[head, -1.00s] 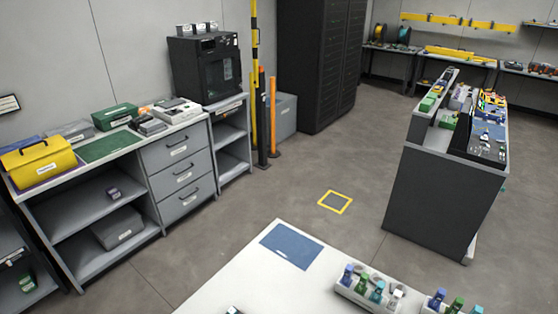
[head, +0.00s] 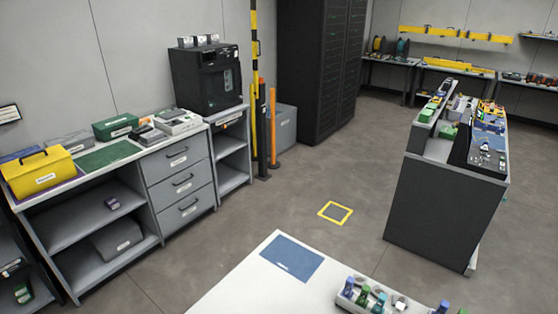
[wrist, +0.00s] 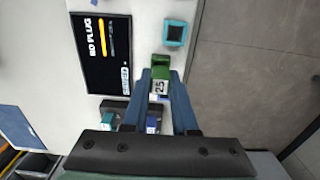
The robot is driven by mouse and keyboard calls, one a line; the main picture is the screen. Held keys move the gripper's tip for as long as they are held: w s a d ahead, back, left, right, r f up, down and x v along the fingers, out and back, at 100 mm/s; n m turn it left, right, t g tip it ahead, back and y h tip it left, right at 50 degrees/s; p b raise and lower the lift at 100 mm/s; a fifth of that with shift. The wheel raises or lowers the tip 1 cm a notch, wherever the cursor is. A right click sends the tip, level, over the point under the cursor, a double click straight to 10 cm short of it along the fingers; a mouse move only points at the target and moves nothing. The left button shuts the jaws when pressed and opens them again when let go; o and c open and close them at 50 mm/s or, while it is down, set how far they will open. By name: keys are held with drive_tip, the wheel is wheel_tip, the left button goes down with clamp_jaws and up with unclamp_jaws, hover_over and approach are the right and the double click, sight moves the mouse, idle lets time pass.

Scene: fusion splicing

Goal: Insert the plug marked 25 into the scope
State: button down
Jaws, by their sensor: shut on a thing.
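In the wrist view, the blue fingers of my gripper (wrist: 160,96) are shut on a green plug (wrist: 160,66) with a white label reading 25. The plug is held at the fingertips, above the white table. Beyond it and slightly right is a teal square frame (wrist: 175,33) with a dark centre, apart from the plug. To the left is a dark screen (wrist: 103,55) with large text ending in PLUG and an orange bar. I cannot tell for sure which part is the scope's opening. My gripper is not in the head view.
A dark rack with teal and blue plugs (wrist: 116,110) lies near my fingers. In the head view a plug rack (head: 368,299) and a blue mat (head: 283,257) are on the white table (head: 235,290). Open floor (head: 275,215) lies beyond.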

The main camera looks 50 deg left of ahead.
drive_tip(key=shift+f, duration=0.7)
idle(0.6)
drive_tip(key=c, duration=0.6)
unclamp_jaws()
wheel_tip(320, 180, up, 6)
drive_tip(key=p, duration=0.6)
drive_tip(key=shift+r, duration=0.1)
